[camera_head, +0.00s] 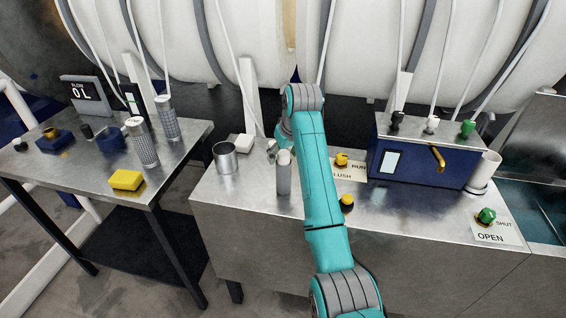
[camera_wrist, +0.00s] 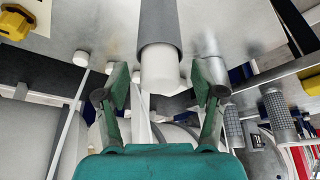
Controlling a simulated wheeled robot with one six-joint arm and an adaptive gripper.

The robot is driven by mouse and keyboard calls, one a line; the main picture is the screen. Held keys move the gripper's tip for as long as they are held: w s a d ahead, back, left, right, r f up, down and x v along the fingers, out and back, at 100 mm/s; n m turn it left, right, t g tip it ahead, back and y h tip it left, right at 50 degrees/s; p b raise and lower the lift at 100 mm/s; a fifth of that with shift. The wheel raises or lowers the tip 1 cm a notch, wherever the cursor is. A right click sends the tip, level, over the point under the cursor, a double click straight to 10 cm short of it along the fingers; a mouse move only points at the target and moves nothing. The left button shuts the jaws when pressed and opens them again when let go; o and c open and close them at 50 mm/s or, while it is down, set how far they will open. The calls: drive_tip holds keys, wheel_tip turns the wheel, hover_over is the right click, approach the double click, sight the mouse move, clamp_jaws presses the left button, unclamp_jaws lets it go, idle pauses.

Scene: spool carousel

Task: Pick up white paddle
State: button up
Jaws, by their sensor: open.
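A grey upright cylinder (camera_head: 284,182) with a white top end (camera_head: 284,157) stands on the right metal bench, just left of my arm. The white end is the likeliest match for the white paddle, but its full shape is hidden. In the wrist view a grey sleeve (camera_wrist: 158,22) with the white end (camera_wrist: 160,72) lies in line with the gap between my fingers. My gripper (camera_wrist: 160,88) is open, with one finger on each side and no visible contact. In the head view my gripper is small and partly hidden by my arm near the cylinder.
A metal cup (camera_head: 225,160) and a white block (camera_head: 242,144) stand left of the cylinder. A yellow knob (camera_head: 341,160), a blue box (camera_head: 410,160) and a white cup (camera_head: 483,172) are to the right. The left table (camera_head: 85,172) holds knurled cylinders and a yellow block (camera_head: 126,180).

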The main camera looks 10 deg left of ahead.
drive_tip(key=c, duration=1)
drive_tip(key=shift+c, duration=0.2)
drive_tip(key=shift+r, duration=0.1)
